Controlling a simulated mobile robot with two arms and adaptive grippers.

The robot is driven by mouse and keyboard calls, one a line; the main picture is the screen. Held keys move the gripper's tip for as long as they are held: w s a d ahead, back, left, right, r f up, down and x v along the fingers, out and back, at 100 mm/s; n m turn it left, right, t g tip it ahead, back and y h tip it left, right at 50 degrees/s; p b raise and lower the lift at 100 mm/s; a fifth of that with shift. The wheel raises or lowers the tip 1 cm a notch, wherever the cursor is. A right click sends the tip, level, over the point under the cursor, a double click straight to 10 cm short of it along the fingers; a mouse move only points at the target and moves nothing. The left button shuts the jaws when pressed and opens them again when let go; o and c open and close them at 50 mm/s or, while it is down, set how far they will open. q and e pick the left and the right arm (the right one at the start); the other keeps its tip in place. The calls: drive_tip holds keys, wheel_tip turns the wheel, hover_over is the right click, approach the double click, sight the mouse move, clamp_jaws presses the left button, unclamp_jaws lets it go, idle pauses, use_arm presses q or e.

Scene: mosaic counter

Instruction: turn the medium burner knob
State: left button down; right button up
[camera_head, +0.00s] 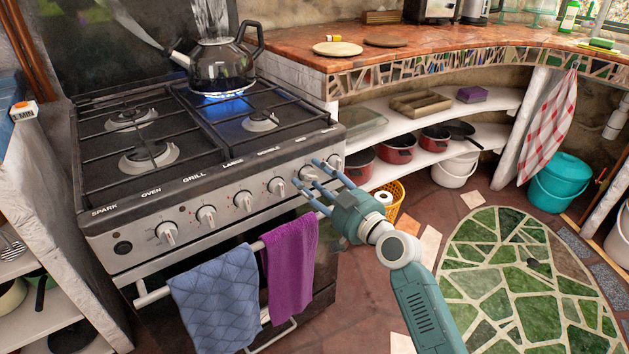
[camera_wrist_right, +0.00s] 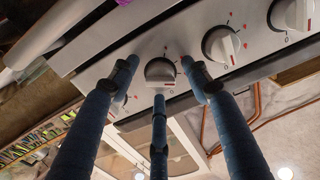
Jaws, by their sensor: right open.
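The stove's front panel (camera_head: 190,228) carries a row of silver knobs below small printed labels. In the right wrist view this knob (camera_wrist_right: 160,70) sits between the spread fingers (camera_wrist_right: 160,86), with no clear contact visible. Neighbouring knobs (camera_wrist_right: 221,43) show on either side. My left gripper is not in view.
A kettle (camera_head: 222,66) stands on the back right burner over a blue flame. Blue (camera_head: 216,298) and purple (camera_head: 290,262) towels hang on the oven rail below the knobs. A counter with shelves (camera_head: 495,98) and red pots (camera_head: 398,149) is to the right.

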drive_tip(key=c, duration=1.1)
drive_tip(key=shift+c, duration=0.2)
